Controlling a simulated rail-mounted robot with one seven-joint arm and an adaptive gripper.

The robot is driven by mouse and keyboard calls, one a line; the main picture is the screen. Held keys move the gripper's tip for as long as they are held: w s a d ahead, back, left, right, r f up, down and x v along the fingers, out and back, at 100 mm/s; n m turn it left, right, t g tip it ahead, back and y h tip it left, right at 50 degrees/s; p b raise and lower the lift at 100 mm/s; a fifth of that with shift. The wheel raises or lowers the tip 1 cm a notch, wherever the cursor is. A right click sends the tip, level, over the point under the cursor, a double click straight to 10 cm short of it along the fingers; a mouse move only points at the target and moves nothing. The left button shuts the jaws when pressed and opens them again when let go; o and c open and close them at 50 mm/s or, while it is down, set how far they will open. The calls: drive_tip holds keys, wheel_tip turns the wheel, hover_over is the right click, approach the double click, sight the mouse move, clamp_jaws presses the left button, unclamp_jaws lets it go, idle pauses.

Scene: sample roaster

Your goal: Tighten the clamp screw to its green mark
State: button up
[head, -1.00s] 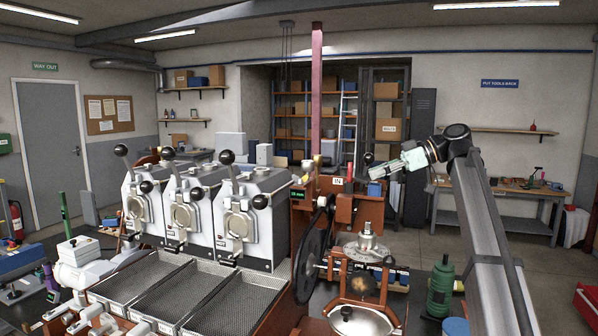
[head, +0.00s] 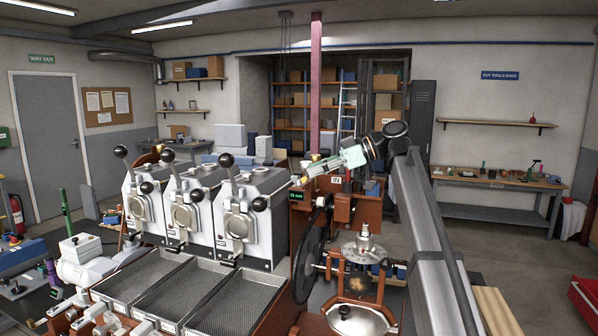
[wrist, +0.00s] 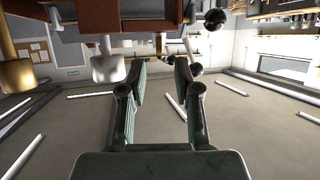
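My gripper (head: 314,168) is raised over the brown machine housing (head: 347,208), just right of the roaster row. In the wrist view its two fingers (wrist: 158,72) stand apart with nothing held between them. I cannot clearly pick out the clamp screw or its green mark. In the wrist view, which looks upside down, a brass-coloured knob (wrist: 16,74) and a pale metal knob (wrist: 108,67) extend from the brown housing, left of the fingers. I cannot tell whether the fingers touch anything.
Three white roaster units (head: 248,222) with black-knobbed levers stand left of my gripper, above mesh trays (head: 235,298). A large dark wheel (head: 312,255) and a round metal plate (head: 364,250) are below it. A red post (head: 316,80) rises close behind.

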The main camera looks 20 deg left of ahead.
sight(299, 176)
drive_tip(key=shift+p+x, duration=0.6)
drive_tip(key=shift+x, duration=2.15)
clamp_jaws()
